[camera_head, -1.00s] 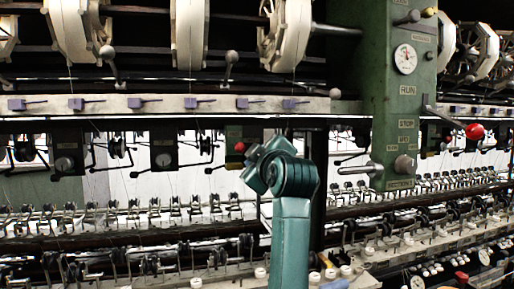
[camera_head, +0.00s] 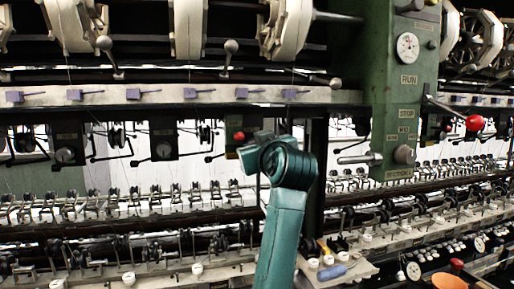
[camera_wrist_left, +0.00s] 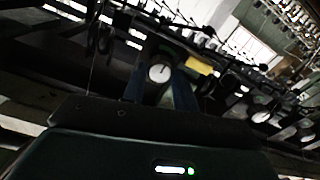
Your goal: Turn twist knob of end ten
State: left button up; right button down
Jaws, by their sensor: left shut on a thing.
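In the left wrist view the twist knob (camera_wrist_left: 159,73) is a pale round face with a dark line across it. The two fingers of my left gripper (camera_wrist_left: 161,88) stand on either side of it and are shut on it. A yellow label (camera_wrist_left: 199,66) is just right of it. In the head view my teal left arm reaches up to the row of end boxes, beside a red ball knob (camera_head: 239,136). My wrist hides the fingers and the held knob there. I cannot read the end's number. My right gripper is in neither view.
Neighbouring dark end boxes carry similar round knobs (camera_head: 64,155). A green control column (camera_head: 404,110) with a red-tipped lever (camera_head: 474,123) stands right of my arm. Rows of thread guides run below. An orange bowl (camera_head: 449,281) is at the lower right.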

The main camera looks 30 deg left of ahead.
pick_arm(q)
jog(key=shift+f, duration=0.1)
dwell(0.3)
jog(key=o, duration=1)
jog(key=shift+d, duration=0.1)
jog(key=b+v, duration=0.3)
jog(key=v, duration=1)
jog(key=shift+s, duration=0.1)
